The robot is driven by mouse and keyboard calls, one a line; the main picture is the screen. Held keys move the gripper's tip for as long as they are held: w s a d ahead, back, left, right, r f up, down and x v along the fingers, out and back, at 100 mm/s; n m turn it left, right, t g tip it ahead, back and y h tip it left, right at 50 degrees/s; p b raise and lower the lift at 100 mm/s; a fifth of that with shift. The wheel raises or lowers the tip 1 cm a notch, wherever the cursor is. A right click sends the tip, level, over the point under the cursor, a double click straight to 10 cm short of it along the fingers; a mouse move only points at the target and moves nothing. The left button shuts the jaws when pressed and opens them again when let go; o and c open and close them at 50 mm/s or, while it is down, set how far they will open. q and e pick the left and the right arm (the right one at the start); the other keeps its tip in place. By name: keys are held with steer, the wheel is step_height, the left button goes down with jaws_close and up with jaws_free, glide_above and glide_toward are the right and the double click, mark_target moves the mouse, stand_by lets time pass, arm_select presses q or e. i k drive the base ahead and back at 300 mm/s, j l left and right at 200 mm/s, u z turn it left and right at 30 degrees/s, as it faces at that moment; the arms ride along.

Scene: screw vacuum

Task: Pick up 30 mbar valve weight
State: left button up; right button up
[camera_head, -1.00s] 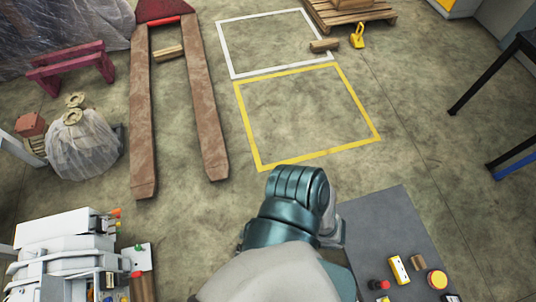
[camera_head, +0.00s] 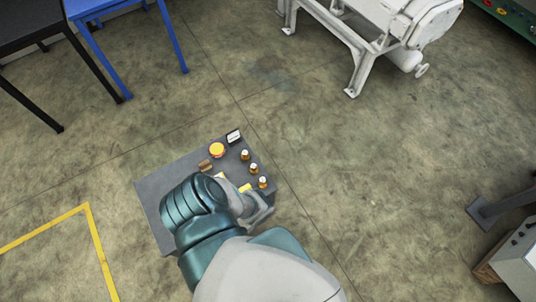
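Three small brass-coloured pieces with pale tops stand in a row along the right side of a dark grey surface (camera_head: 165,185): a far one (camera_head: 245,155), a middle one (camera_head: 253,168) and a near one (camera_head: 263,182). They look like valve weights. I cannot read any marking, so I cannot tell which is the 30 mbar one. My own teal and grey arm parts cover the near part of the surface. No gripper fingertips can be made out, and nothing is seen held.
On the surface are an orange-yellow round button (camera_head: 217,150), a white-and-black box (camera_head: 234,136) and a small brown block (camera_head: 205,165). A white machine (camera_head: 400,25) stands at the back, a blue-legged table (camera_head: 172,40) at the back left.

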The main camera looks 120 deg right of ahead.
mark_target(246, 156)
steer(key=z, duration=4.4)
